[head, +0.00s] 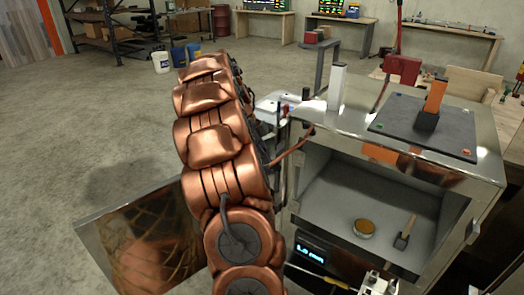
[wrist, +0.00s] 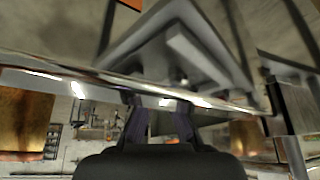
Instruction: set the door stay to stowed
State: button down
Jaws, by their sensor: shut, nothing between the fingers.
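I cannot clearly pick out the door stay in either view. In the head view, a shiny door-like panel (head: 150,240) stands out to the left of the metal trailer box (head: 345,123), partly behind my copper arm. My gripper (wrist: 160,124) shows in the wrist view as two dark fingers, shut with nothing held. The fingertips are close to a shiny metal edge (wrist: 100,73); I cannot tell whether they touch it. A grey bar (wrist: 205,60) lies beyond that edge; whether it is part of the stay is unclear. In the head view my arm hides the gripper.
The box's open bay holds a round brass-coloured piece (head: 364,227) and a small dark tool (head: 404,232). On top lie a dark mat (head: 410,128) and an orange-and-black upright piece (head: 431,103). A lit display (head: 311,250) sits below.

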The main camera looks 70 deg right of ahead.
jog(key=shift+s+f, duration=0.15)
jog(key=shift+f, duration=0.1)
dwell(0.3)
jog(key=s+b, duration=0.1)
jog(key=s+a+b, duration=0.1)
jog(key=b, duration=0.1)
jog(key=shift+f, duration=0.15)
jog(key=shift+s, duration=0.2)
jog(key=shift+r, duration=0.25)
